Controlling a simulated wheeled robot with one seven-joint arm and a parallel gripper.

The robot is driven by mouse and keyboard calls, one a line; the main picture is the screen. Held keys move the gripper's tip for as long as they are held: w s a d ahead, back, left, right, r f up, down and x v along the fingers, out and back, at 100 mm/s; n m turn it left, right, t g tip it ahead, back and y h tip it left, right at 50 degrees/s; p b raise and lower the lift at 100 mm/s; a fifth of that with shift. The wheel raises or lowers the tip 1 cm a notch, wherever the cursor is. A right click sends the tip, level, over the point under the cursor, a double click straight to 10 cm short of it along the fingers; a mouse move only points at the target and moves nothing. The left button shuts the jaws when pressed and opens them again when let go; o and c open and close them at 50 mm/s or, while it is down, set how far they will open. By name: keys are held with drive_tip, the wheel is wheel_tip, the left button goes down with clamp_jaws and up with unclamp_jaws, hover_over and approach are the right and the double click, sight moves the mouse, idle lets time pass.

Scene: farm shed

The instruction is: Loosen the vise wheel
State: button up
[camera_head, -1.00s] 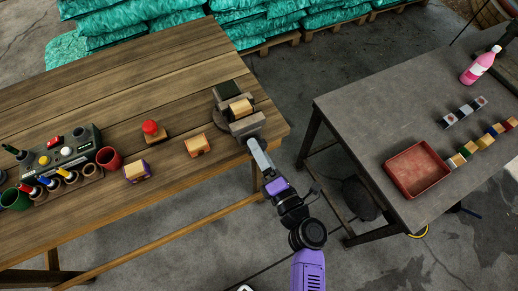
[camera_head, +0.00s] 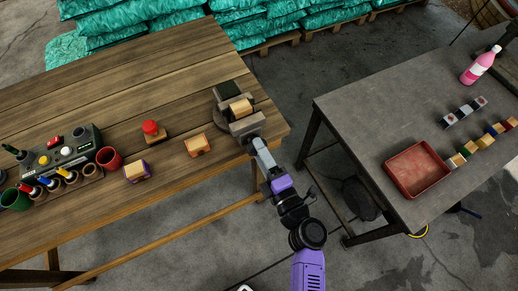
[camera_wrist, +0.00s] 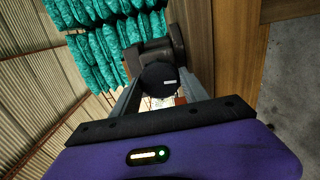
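The vise (camera_head: 249,127) is mounted near the right end of the wooden workbench, with a wooden block (camera_head: 241,107) between its jaws. In the wrist view the vise wheel (camera_wrist: 160,79) is a dark round knob with a small pale mark, in front of the vise body (camera_wrist: 148,52). My gripper (camera_head: 256,143) is at the front of the vise. In the wrist view its grey fingers stand on both sides of the wheel and appear closed against it. In the head view the wheel is hidden by the gripper and vise.
A grey table (camera_head: 360,110) stands to the right with a red tray (camera_head: 417,168) and a pink bottle (camera_head: 477,67). Green sacks (camera_head: 140,20) lie behind.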

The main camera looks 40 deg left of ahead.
clamp_jaws()
drive_tip(key=c, duration=0.6)
unclamp_jaws()
drive_tip(key=shift+f+n+b, duration=0.2)
drive_tip(key=shift+n+b, duration=0.35)
drive_tip(key=shift+n, duration=0.35)
drive_tip(key=n+b, duration=0.2)
drive_tip(key=n, duration=0.3)
clamp_jaws()
drive_tip(key=n+b, duration=0.4)
drive_tip(key=n, duration=0.3)
drive_tip(key=n+b, duration=0.5)
drive_tip(key=n, duration=0.3)
drive_tip(key=n+b, duration=0.5)
drive_tip(key=n, duration=0.3)
drive_tip(key=shift+r, duration=0.25)
